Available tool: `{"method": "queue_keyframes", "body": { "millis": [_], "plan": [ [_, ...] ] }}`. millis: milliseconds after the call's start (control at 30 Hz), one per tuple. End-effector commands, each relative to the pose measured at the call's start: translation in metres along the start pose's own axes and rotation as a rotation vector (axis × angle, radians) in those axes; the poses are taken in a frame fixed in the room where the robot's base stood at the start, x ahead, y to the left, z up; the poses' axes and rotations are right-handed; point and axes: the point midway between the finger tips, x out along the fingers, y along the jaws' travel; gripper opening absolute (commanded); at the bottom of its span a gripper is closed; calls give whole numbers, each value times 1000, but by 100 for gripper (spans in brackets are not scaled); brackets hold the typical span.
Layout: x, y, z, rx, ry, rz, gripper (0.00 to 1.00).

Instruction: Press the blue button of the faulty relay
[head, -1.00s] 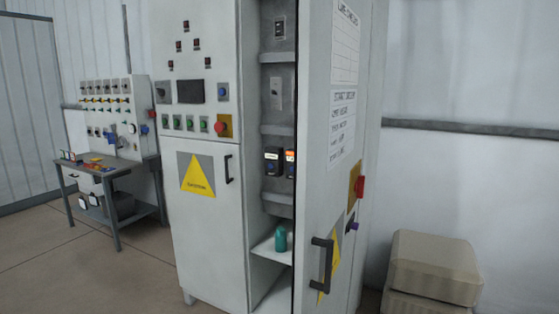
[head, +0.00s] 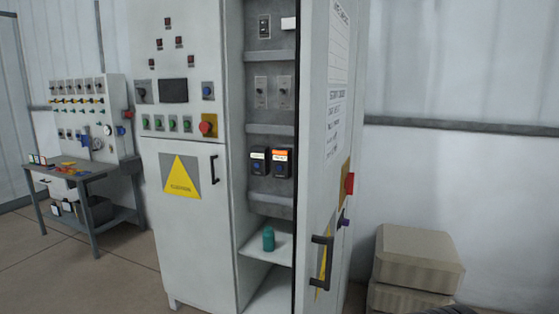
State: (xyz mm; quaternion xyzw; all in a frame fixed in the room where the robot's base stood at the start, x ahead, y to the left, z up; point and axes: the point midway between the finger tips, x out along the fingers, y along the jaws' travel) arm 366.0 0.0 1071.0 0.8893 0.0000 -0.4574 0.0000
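Two black relays hang side by side inside the open cabinet in the head view. The left relay (head: 259,161) has a pale, whitish label at its top. The right relay (head: 281,163) has a bright orange-red label at its top; the text is too small to read. Each has a small blue button on its lower front: the left button (head: 258,169) and the right button (head: 280,171). Nothing touches either relay. My gripper is not in view.
The cabinet door (head: 325,150) stands open at the right, with a black handle (head: 320,262). A teal bottle (head: 268,240) stands on the shelf below the relays. Beige boxes (head: 418,262) sit at the right, a workbench (head: 85,180) at the left. Floor shows between workbench and cabinet.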

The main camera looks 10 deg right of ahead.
Motion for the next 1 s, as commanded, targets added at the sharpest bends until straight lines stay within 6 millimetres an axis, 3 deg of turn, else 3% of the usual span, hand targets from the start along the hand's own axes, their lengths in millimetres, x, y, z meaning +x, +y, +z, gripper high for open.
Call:
{"method": "queue_keyframes", "body": {
  "millis": [167, 300, 1000],
  "plan": [
    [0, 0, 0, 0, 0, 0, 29],
    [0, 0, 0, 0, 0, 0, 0],
    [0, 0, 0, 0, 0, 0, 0]
  ]
}}
